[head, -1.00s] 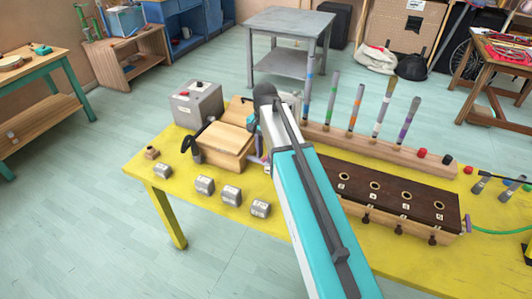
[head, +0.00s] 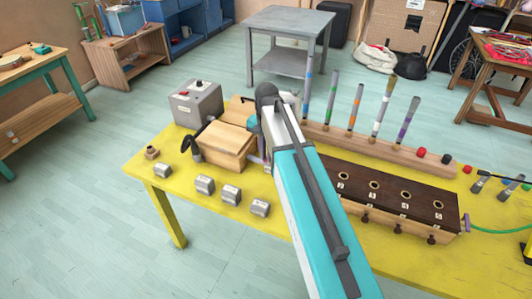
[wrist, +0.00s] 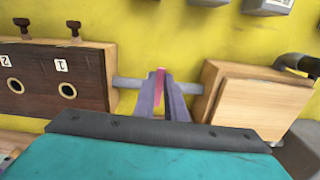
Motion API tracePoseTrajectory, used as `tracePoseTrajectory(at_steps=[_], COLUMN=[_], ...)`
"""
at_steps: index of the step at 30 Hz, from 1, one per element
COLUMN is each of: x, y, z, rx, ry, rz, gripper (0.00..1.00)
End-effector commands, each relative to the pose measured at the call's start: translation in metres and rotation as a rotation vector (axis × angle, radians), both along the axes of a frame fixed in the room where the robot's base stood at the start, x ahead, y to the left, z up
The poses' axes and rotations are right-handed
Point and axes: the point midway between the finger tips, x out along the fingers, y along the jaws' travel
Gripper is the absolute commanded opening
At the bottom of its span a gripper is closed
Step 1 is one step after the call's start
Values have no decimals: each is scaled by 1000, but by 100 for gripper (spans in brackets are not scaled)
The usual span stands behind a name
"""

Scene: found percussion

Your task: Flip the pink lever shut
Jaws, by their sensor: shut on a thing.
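The pink lever (wrist: 160,77) shows as a narrow pink strip between the fingertips of my gripper (wrist: 163,90) in the wrist view. The fingers are shut on it. It stands at a grey pipe (wrist: 128,83) that runs between a dark-topped wooden box and a pale wooden box. The lever's lower part is hidden by the fingers. In the head view my arm hides the lever and most of the gripper.
The pale wooden box (head: 222,147) and the dark-topped box with holes (head: 385,190) stand close on either side of the gripper. Several grey numbered blocks (head: 231,194) lie near the front edge of the yellow table (head: 150,178). A brush rack (head: 380,145) stands behind.

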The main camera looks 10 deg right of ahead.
Motion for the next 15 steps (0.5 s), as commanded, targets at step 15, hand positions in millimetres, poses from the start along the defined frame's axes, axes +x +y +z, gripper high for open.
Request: tracePoseTrajectory(at_steps=[15], x=[-2], y=[-4], z=[0], rx=[-4], ry=[2], rz=[61], gripper=[14])
